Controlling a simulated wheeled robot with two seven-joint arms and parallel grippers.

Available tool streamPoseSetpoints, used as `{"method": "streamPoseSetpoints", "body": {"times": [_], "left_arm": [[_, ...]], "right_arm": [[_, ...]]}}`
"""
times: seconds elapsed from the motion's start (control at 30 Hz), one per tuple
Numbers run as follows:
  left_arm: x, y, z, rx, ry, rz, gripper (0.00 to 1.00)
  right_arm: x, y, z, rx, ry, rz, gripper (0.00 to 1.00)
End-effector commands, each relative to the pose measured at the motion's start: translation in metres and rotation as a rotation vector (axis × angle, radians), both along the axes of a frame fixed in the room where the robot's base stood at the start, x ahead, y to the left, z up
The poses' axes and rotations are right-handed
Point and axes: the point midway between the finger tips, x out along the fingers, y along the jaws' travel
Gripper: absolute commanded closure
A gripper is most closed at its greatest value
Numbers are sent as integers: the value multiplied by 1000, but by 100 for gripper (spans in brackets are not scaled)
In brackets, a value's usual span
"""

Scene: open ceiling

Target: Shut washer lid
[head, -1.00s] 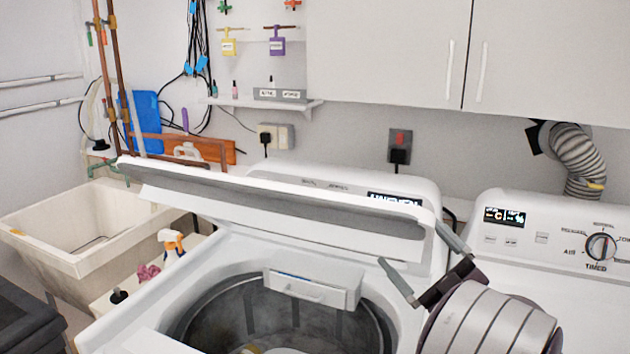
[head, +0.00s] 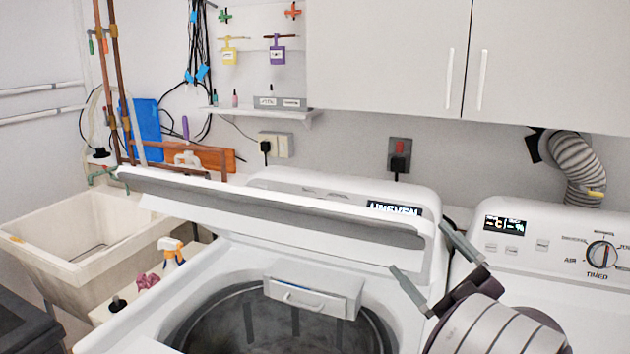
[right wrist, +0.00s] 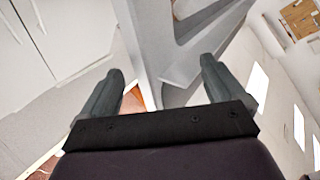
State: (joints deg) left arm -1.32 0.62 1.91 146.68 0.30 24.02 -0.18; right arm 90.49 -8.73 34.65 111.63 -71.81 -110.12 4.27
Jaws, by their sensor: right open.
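The washer lid (head: 290,207) is up and tilted over the open tub (head: 250,322) of the white top-load washer (head: 130,330). I see its front edge running left to right across the head view. My right gripper (head: 419,246) is open at the lid's right end, fingers pointing up and left. I cannot tell whether it touches the lid. In the right wrist view, both fingers (right wrist: 162,76) are spread apart, with a pale grey panel edge beyond and between them. My left gripper is not in view.
A dryer with a control knob (head: 602,254) stands at the right. A utility sink (head: 85,240) and a spray bottle (head: 171,250) are at the left. The washer's console (head: 345,190) rises behind the lid. Cabinets (head: 390,55) hang above.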

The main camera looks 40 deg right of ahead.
Motion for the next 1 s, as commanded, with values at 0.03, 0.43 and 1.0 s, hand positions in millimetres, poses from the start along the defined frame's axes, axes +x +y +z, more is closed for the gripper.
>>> {"method": "streamPoseSetpoints", "body": {"times": [0.03, 0.43, 1.0], "left_arm": [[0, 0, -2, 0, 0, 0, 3], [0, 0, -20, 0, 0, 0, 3], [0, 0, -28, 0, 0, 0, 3]], "right_arm": [[-4, 0, -1, -1, 1, -1, 4], [-37, -1, -2, -3, -1, -2, 4], [-51, 0, 3, 0, 0, 0, 0]]}}
